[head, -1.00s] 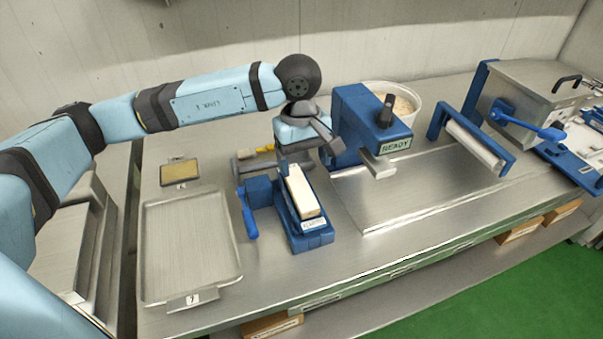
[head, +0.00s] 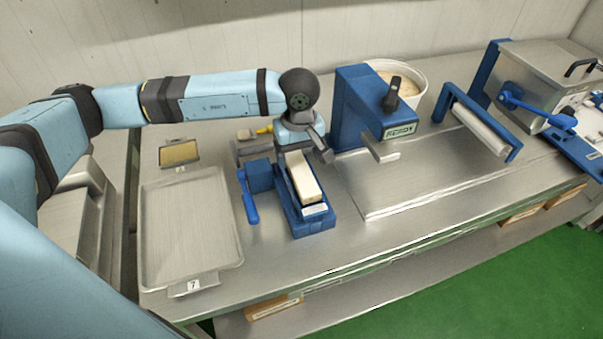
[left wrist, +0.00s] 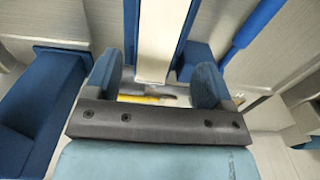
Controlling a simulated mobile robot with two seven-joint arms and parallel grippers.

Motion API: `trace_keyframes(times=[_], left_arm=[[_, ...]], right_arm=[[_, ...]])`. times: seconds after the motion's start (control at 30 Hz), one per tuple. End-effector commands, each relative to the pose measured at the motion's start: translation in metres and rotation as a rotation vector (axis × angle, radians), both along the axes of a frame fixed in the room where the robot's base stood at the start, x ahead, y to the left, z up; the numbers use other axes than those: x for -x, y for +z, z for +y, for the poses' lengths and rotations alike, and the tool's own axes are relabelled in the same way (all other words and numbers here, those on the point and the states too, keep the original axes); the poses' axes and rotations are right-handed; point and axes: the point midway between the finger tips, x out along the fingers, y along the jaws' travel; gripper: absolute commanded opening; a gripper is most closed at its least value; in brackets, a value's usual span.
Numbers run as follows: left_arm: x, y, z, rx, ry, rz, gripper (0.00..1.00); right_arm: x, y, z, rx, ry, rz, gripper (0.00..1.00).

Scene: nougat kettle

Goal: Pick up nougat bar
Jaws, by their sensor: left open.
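The nougat bar (head: 306,182) is a white block lying lengthwise in a narrow blue holder (head: 314,226) on the steel table. In the left wrist view the bar (left wrist: 154,45) runs up the picture from between my fingertips. My left gripper (head: 297,153) is over the far end of the bar, pointing down. In the left wrist view its blue-grey fingers (left wrist: 156,78) are apart, one on each side of the bar's end, with gaps visible. The gripper's own body hides the bar's far end in the head view. My right gripper is not in view.
A blue press (head: 362,110) stands close to the right of my left gripper. A blue handle (head: 249,200) is just left of the holder. A steel tray (head: 190,225) lies farther left. A white tub (head: 410,82) stands behind the press. Bare table lies in front.

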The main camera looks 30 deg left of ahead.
Motion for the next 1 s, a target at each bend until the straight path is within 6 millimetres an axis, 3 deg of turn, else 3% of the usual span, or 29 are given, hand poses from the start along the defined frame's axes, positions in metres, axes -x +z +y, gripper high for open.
trace_keyframes(times=[0.3,0.57,0.8,1.0], left_arm=[[0.003,-0.042,-0.007,0.002,0.001,0.003,0.77],[0.002,-0.048,-0.007,0.001,0.0,0.0,0.77],[0.002,-0.047,-0.007,0.001,0.0,0.001,0.21],[0.002,-0.047,-0.007,0.001,0.0,0.0,0.19]], right_arm=[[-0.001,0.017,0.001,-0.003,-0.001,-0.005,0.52],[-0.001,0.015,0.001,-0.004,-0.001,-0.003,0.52],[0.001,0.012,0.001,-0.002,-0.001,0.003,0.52],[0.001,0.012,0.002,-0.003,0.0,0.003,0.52]])
